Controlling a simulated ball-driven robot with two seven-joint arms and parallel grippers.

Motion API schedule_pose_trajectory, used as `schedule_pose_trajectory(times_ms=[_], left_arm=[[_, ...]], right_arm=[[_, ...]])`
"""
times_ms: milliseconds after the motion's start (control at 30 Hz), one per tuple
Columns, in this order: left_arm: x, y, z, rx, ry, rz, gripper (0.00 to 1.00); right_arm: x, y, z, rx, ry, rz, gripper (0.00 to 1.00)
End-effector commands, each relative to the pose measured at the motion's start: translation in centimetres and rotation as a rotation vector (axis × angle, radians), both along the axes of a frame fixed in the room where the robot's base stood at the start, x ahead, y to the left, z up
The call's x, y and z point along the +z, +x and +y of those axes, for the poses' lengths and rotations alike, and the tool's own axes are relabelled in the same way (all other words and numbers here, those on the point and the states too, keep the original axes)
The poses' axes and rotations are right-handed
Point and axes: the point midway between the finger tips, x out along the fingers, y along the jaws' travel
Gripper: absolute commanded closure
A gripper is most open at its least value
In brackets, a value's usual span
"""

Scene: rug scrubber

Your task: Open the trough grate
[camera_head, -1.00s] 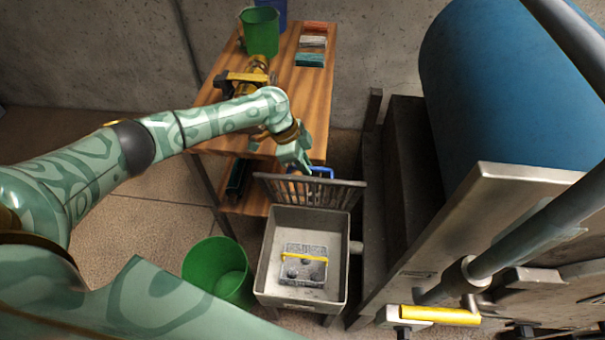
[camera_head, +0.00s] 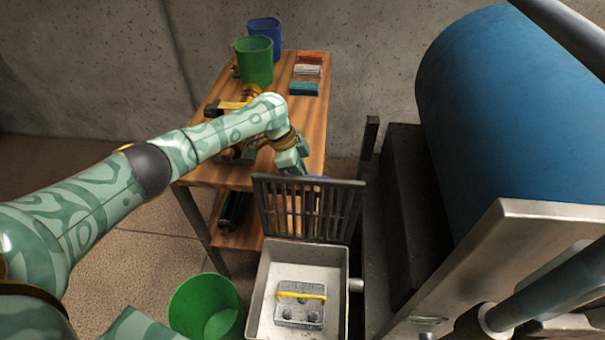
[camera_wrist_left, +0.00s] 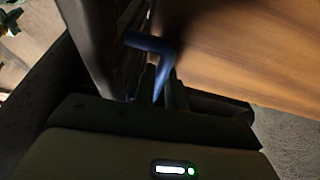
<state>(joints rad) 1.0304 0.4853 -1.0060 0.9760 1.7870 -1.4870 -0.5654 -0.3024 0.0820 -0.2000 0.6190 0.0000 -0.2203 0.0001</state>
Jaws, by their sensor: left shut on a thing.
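The trough (camera_head: 256,300) is a pale open box on the floor. Its dark slatted grate (camera_head: 335,210) stands up roughly vertical along the trough's far rim, leaving the top open. A blue handle (camera_head: 320,178) shows at the grate's upper edge, mostly hidden behind it. My left gripper (camera_head: 293,170) is at the grate's top, its fingertips partly hidden by the grate. In the left wrist view the gripper (camera_wrist_left: 160,88) is shut on the blue handle (camera_wrist_left: 150,43), beside the dark grate. My right gripper is not in view.
A large blue roller machine (camera_head: 510,110) blocks the right.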

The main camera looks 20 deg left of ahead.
Motion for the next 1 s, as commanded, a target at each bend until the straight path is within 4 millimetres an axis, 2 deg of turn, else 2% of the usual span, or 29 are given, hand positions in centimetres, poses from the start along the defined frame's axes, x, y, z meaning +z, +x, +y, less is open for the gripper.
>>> schedule_pose_trajectory(times_ms=[33,67,100,167,733,867,1000], left_arm=[[-0.9,-0.5,0.4,-0.001,0.014,0.015,1.00],[-0.9,-0.5,0.4,-0.001,0.014,0.015,1.00],[-0.9,-0.5,0.4,0.000,0.014,0.016,0.79],[-0.8,-0.5,0.4,-0.001,0.013,0.014,0.66],[0.1,-0.2,0.2,0.001,0.003,0.004,0.66],[2.0,-0.2,1.0,0.001,0.004,0.001,0.66],[5.5,-0.3,2.3,0.001,0.005,-0.002,0.66]], right_arm=[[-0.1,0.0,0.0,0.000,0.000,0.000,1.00],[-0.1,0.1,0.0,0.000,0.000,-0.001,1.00],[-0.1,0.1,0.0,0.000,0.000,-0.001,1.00],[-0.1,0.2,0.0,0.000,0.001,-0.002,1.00],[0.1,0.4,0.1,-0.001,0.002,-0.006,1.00],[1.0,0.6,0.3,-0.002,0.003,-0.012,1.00],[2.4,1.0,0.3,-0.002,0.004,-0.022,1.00]])
